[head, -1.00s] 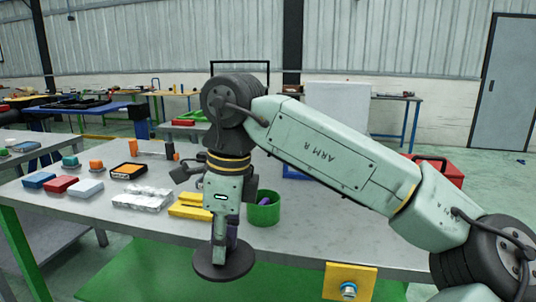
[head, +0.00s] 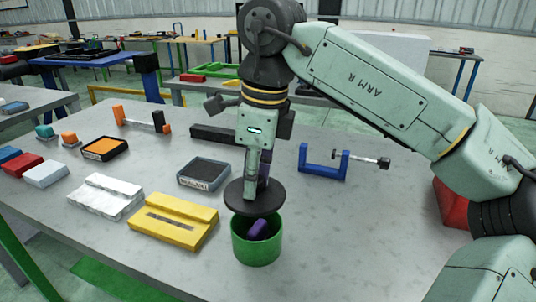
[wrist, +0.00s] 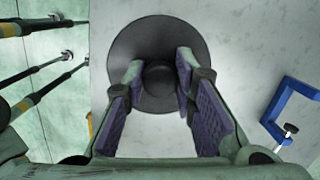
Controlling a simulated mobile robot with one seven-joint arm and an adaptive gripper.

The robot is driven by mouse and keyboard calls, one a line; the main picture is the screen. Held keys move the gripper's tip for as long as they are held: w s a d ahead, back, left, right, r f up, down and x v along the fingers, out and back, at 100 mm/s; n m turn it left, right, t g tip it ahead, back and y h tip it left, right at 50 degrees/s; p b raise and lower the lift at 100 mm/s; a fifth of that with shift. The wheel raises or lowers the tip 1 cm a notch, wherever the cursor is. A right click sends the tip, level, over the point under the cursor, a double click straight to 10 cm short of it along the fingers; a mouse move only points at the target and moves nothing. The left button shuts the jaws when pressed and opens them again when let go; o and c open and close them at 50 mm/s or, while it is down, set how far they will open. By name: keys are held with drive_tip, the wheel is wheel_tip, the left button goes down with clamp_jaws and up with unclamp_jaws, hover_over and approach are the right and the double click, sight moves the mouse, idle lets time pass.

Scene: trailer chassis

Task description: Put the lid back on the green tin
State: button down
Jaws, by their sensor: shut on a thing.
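The green tin (head: 256,248) stands upright on the grey table near its front edge, its top uncovered. A purple item (head: 258,229) shows inside it. My gripper (head: 256,194) is shut on the knob of the dark round lid (head: 240,198). The lid is held roughly level, above the tin's back rim and a little to the left of its centre. I cannot tell whether it touches the rim. In the wrist view the lid (wrist: 132,35) sits between the fingers, with its knob (wrist: 158,78) between the pads. The tin is hidden there.
A yellow block (head: 172,228) lies left of the tin, with a sealant box (head: 204,174) behind it. A blue clamp (head: 325,168) lies behind right. A white block (head: 105,196) is further left. The table right of the tin is clear.

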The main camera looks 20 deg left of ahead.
drive_tip(key=shift+w, duration=0.35)
drive_tip(key=shift+s+f+b, duration=0.2)
drive_tip(key=shift+f+b, duration=2.35)
drive_tip(key=shift+f, duration=0.6)
drive_tip(key=shift+w+f, duration=0.1)
drive_tip(key=shift+f, duration=0.05)
drive_tip(key=c, duration=1.2)
unclamp_jaws()
drive_tip(key=shift+c, duration=0.2)
drive_tip(key=shift+o, duration=0.2)
drive_tip(key=o, duration=0.4)
drive_tip(key=shift+o, duration=0.2)
